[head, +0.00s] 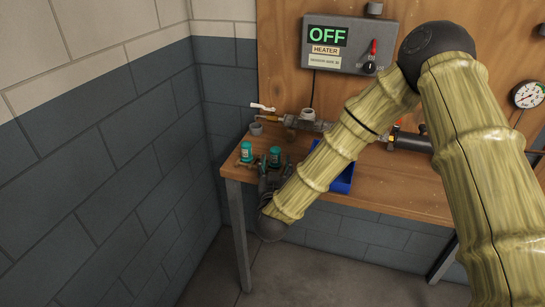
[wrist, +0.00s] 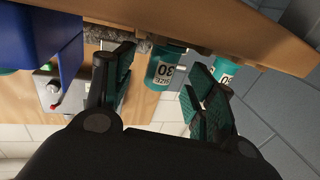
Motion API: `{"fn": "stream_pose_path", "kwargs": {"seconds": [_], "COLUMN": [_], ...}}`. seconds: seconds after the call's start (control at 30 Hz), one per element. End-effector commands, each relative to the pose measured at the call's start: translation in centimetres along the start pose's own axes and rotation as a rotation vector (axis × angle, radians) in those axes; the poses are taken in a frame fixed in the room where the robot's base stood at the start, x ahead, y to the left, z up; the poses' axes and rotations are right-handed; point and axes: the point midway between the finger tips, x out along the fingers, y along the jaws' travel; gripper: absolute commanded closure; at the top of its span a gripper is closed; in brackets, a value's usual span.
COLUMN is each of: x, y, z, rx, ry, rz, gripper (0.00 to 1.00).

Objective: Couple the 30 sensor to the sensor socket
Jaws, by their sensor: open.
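A teal sensor with a white label reading 30 (wrist: 164,70) shows between my fingertips in the wrist view, where things appear upside down. It seems to be the right one of two teal cylinders (head: 275,154) at the bench's left front in the head view. My gripper (wrist: 160,66) is open, with one finger on each side of the 30 sensor; I cannot tell whether they touch it. In the head view my gripper (head: 269,172) is at the bench edge, partly hidden by my arm. I cannot make out the sensor socket for certain among the pipe fittings (head: 305,122).
A second teal cylinder (head: 246,152) stands close beside, just past one finger in the wrist view (wrist: 225,70). A blue bin (head: 344,181) is to the right, behind my arm. A heater box (head: 347,45) reads OFF. The brick wall (head: 150,150) bounds the left side.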

Motion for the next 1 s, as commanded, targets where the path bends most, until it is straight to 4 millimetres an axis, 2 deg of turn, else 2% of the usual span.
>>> {"fn": "stream_pose_path", "kwargs": {"seconds": [0.13,0.43,0.77,0.87,1.0], "x": [1.0,4.6,5.3,5.2,5.2], "y": [0.0,-0.4,-0.5,-0.5,-0.5], "z": [-0.2,-0.3,-0.2,-0.2,-0.2], "rx": [0.0,0.0,-0.001,-0.001,0.0], "ry": [-0.001,-0.001,-0.001,-0.001,-0.001], "rz": [0.001,-0.002,-0.004,-0.004,-0.004], "gripper": [0.44,0.44,0.44,0.58,0.84]}}
